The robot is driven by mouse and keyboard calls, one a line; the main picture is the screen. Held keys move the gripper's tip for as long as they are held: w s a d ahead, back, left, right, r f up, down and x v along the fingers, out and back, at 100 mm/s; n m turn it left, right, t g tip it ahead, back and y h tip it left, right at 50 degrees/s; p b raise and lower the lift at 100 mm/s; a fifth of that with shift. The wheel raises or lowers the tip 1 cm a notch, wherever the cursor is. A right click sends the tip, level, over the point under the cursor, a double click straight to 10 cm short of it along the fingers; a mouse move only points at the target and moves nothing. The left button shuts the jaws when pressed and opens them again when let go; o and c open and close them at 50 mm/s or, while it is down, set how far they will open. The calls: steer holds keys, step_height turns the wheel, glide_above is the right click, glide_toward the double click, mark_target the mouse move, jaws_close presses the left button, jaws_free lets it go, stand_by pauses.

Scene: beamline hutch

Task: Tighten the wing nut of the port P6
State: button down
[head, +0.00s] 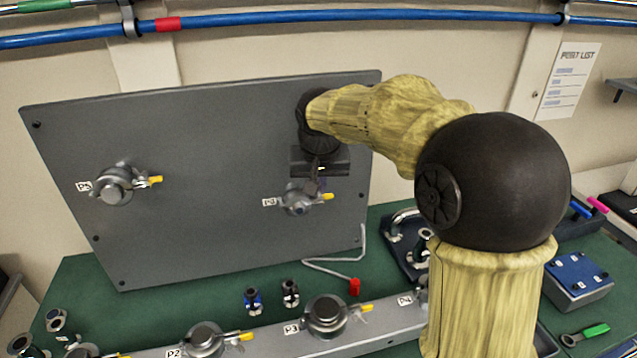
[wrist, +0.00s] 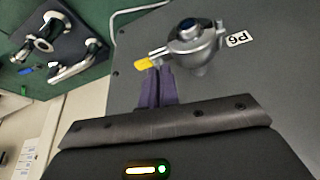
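Port P6 (head: 297,201) is a round metal clamp on the grey upright panel (head: 220,235), with a yellow wing nut (head: 327,197) at its right side. The wrist view shows the P6 clamp (wrist: 195,45) beside its label (wrist: 238,39), which appears upside down, and the yellow wing nut (wrist: 144,63) at its left end. My gripper (head: 320,186) is just above the wing nut. Its purple fingers (wrist: 157,72) are close together, their tips right at the wing nut and its screw. Whether they grip it or only lie beside it cannot be told.
Another port (head: 115,184) is at the panel's left. Ports P2 (head: 203,339) and P3 (head: 326,315) sit on a rail in front. A bent rod with a red end (head: 354,287) lies on the green bench (head: 210,278). A dark tray of fittings (head: 402,245) stands right of the panel.

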steer(key=m, duration=0.2)
steer(key=m+h, duration=0.1)
steer(key=shift+a+m, duration=0.3)
steer(key=shift+m, duration=0.1)
steer(key=m+h, duration=0.1)
steer(key=m, duration=0.2)
steer(key=shift+w+a+m+g+h+p, duration=0.1)
steer(key=shift+a+m+g+h+p, duration=0.05)
steer(key=shift+m+g+h+p, duration=0.2)
steer(key=m+p, duration=0.1)
steer(key=m, duration=0.1)
steer(key=m+g+h, duration=0.1)
steer(key=m, duration=0.1)
steer(key=shift+w+a+r+p, duration=0.1)
steer(key=shift+w+r+p, duration=0.1)
steer(key=shift+p, duration=0.15)
steer(key=shift+w+f+m+g+h+p, duration=0.1)
steer(key=shift+m+g+h+p, duration=0.45)
steer(key=shift+m, duration=1)
steer(key=c, duration=1.9)
jaws_free()
